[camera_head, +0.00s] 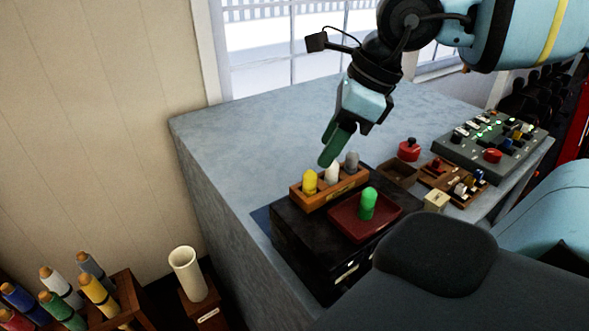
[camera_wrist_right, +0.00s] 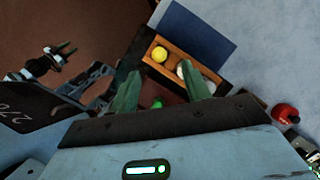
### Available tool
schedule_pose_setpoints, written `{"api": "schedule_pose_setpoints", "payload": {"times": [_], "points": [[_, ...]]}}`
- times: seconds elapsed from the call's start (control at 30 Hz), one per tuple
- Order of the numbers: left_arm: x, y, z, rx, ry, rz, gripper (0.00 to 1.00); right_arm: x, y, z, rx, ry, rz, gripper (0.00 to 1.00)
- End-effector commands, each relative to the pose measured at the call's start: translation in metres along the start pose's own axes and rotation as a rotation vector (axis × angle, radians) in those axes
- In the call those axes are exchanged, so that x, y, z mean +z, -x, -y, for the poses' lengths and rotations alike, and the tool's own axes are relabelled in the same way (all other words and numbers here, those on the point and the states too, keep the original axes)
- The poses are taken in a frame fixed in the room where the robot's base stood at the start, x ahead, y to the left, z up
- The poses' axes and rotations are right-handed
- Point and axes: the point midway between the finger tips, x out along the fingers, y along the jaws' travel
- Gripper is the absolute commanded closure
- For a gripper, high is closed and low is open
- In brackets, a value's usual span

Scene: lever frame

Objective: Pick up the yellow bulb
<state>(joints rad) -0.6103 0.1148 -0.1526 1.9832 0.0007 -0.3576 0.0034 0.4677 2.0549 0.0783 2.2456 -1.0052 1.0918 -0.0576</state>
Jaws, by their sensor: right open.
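The yellow bulb (camera_head: 310,182) stands upright at the left end of a small wooden rack (camera_head: 347,190) on a black box. In the right wrist view the yellow bulb (camera_wrist_right: 160,54) shows from above, between and beyond the fingertips. A white bulb (camera_head: 332,173) and a grey bulb (camera_head: 351,161) stand beside it in the rack. My right gripper (camera_head: 328,160) is above and slightly behind the rack, its green fingers pointing down. In the right wrist view the fingers of my right gripper (camera_wrist_right: 165,84) are spread and empty.
A green bulb (camera_head: 368,204) stands in a red tray (camera_head: 345,226) in front of the rack. A lit control panel (camera_head: 478,150) and a red knob (camera_head: 409,150) are to the right. A white tube (camera_head: 186,270) stands left of the table. The table's back left is clear.

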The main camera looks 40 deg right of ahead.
Motion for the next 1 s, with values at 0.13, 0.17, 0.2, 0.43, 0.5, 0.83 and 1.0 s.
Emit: {"api": "schedule_pose_setpoints", "payload": {"times": [0.13,0.17,0.2,0.43,0.5,0.83,1.0], "points": [[0.001,0.0,0.0,0.0,0.0,0.001,0.57,0.0,-0.002,0.0,0.001,0.0,-0.001,0.53],[0.001,0.0,0.0,0.0,0.0,0.002,0.57,0.0,-0.004,0.0,0.002,0.0,-0.002,0.53],[0.002,0.0,0.0,0.0,0.001,0.003,0.57,-0.001,-0.007,0.0,0.002,-0.001,-0.003,0.53],[0.005,-0.001,-0.001,0.001,0.002,0.008,0.57,0.0,-0.027,0.0,0.002,-0.001,-0.002,0.53],[0.005,-0.001,-0.001,0.001,0.002,0.008,0.57,0.0,-0.027,0.0,0.001,-0.001,-0.001,0.53],[0.005,-0.001,-0.001,0.001,0.002,0.009,0.57,0.002,-0.055,0.002,0.003,0.0,-0.005,0.53],[0.009,-0.002,-0.001,0.001,0.003,0.015,0.57,0.002,-0.074,0.002,0.002,0.0,-0.004,0.53]]}}
